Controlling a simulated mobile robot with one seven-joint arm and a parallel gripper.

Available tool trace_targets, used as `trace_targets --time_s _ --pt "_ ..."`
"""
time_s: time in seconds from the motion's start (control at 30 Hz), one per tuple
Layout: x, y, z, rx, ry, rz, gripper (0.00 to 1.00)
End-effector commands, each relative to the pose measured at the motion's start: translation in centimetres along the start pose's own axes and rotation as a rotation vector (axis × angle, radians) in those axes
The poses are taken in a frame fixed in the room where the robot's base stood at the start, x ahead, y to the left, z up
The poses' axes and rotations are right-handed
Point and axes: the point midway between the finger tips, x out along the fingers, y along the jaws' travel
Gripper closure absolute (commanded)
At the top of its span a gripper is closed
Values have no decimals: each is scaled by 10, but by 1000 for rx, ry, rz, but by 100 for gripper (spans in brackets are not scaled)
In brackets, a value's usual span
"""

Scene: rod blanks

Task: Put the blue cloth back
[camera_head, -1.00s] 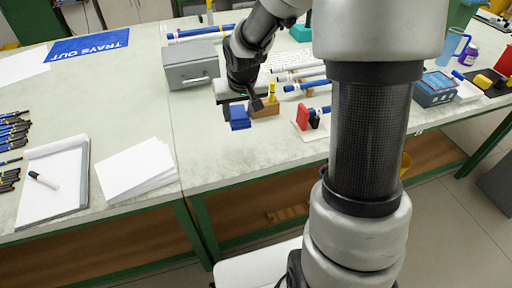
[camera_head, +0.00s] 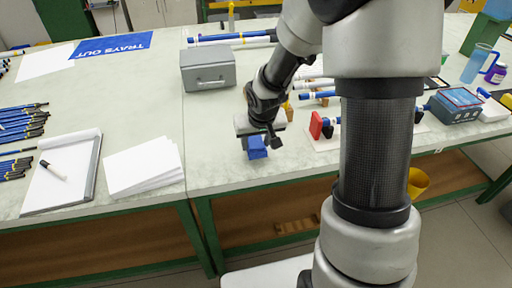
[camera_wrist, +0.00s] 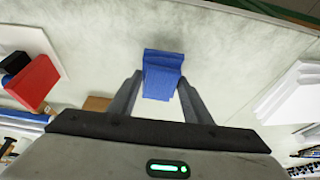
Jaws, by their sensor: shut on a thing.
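The blue cloth (camera_head: 257,148) is a small folded blue piece in my gripper (camera_head: 256,140), over the front part of the bench. In the wrist view the cloth (camera_wrist: 162,74) sits between the two fingertips (camera_wrist: 160,82), which are shut on it. Its far end reaches out past the fingertips. I cannot tell whether its underside touches the bench top.
A grey box (camera_head: 208,68) stands behind on the bench. A red block (camera_head: 316,125) stands to the right of my gripper, with blue-ended rods behind. White paper sheets (camera_head: 143,167) and a clipboard (camera_head: 66,172) lie to the left. Bare bench top lies around the cloth.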

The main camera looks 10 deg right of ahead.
Motion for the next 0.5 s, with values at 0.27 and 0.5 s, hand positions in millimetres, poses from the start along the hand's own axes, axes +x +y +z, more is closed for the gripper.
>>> trace_targets --time_s 0.27,0.5 --pt "13 0 5 0 1 0 76" --pt "16 0 6 0 1 0 48"
